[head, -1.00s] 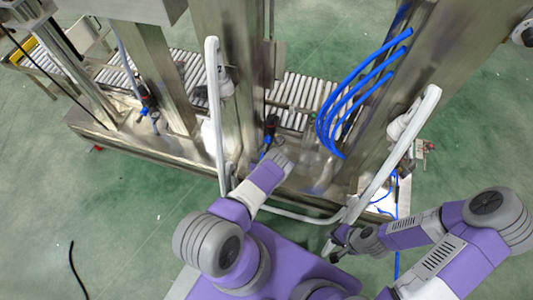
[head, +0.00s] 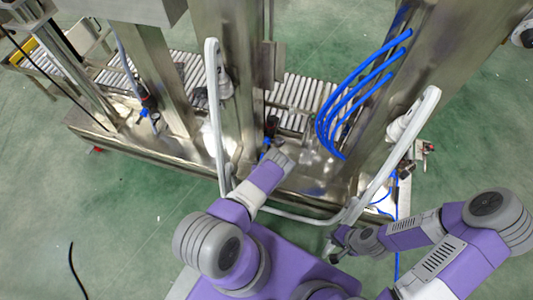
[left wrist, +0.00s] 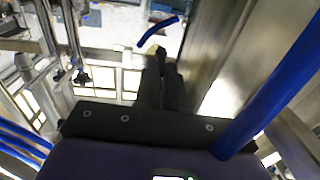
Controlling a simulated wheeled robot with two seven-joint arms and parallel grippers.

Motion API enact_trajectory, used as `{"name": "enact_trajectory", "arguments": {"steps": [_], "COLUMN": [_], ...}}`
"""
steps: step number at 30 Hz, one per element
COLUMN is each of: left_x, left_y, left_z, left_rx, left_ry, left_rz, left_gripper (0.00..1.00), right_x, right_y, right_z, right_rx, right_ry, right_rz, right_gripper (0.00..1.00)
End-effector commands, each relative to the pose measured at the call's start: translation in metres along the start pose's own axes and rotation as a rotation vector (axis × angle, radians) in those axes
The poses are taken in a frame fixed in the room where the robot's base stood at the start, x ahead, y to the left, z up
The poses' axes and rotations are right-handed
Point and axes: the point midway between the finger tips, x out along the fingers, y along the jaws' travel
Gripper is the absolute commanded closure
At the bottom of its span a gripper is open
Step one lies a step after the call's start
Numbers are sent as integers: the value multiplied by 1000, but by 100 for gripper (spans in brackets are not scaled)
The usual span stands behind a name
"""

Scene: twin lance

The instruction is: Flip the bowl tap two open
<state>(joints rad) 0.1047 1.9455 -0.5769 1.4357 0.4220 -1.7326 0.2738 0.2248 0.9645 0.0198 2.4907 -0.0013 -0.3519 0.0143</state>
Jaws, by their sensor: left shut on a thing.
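My left gripper, in the left wrist view (left wrist: 162,72), has its dark fingers together, shut on a small part at their tips that I take to be a tap handle. The fingers mostly hide it. In the head view my left wrist reaches into the machine between the steel posts, and its fingertips are hidden. A black tap-like fitting (head: 271,124) with a blue end stands just beyond that wrist. A similar fitting (head: 148,100) stands further left. I cannot read which is tap two. My right gripper (head: 335,247) is low by the white frame; its jaws are unclear.
A white tubular frame (head: 292,215) runs around the front of my workspace. Steel posts (head: 385,95) stand close on both sides. Blue hoses (head: 335,105) bow out from the right post. A roller conveyor (head: 295,92) lies behind.

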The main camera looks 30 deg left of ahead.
Motion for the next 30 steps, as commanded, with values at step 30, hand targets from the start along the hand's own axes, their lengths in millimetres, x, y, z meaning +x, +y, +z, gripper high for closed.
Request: {"name": "enact_trajectory", "arguments": {"steps": [30], "left_x": [14], "left_y": [38], "left_z": [1], "left_rx": [-2], "left_ry": [-4], "left_rz": [-763], "left_gripper": [100], "right_x": [0], "right_y": [0], "right_z": [0], "right_rx": [0], "right_ry": [0], "right_rz": [0], "right_gripper": [81]}}
